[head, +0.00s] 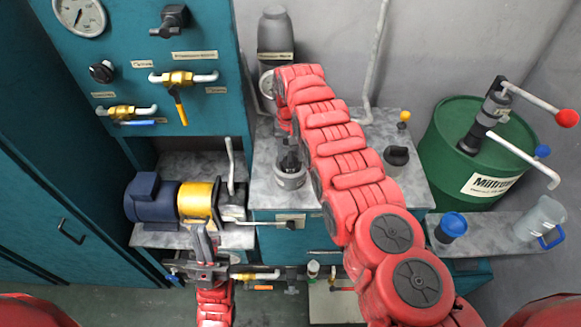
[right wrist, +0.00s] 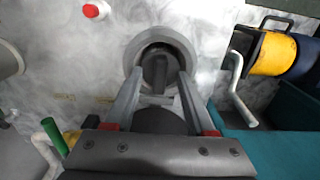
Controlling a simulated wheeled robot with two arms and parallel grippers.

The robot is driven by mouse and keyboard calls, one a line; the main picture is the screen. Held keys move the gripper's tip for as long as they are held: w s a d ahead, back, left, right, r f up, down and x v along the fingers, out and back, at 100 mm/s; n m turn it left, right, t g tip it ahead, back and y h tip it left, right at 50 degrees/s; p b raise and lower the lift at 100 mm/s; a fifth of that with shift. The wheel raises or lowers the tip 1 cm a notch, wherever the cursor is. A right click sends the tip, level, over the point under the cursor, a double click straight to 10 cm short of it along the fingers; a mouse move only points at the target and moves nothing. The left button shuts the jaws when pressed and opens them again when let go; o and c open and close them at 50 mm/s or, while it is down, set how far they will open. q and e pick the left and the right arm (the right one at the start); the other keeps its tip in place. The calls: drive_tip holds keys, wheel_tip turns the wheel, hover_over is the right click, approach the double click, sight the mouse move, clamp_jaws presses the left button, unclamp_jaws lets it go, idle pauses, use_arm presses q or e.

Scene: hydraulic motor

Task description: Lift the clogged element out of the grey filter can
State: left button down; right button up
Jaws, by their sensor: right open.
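The grey filter can (head: 290,179) stands open on the grey marbled bench top, left of my right arm. In the right wrist view the can's round rim (right wrist: 133,52) surrounds a dark element (right wrist: 157,68). My right gripper (right wrist: 160,84) is open, with its two fingers over the near side of the can, spread to either side of the element. I see no clear grip on the element. In the head view my right gripper (head: 290,150) is small and dark above the can, partly hidden by my red arm. My left gripper (head: 206,245) is low in front of the pump, its finger gap unclear.
A blue and yellow pump unit (head: 150,197) with an upright grey lever stands left of the can. A dark cap (head: 397,156) sits right of my arm. A green drum (head: 470,150), a blue-lidded cup (head: 452,226) and a clear jug (head: 540,218) stand further right.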

clamp_jaws()
idle(1.4)
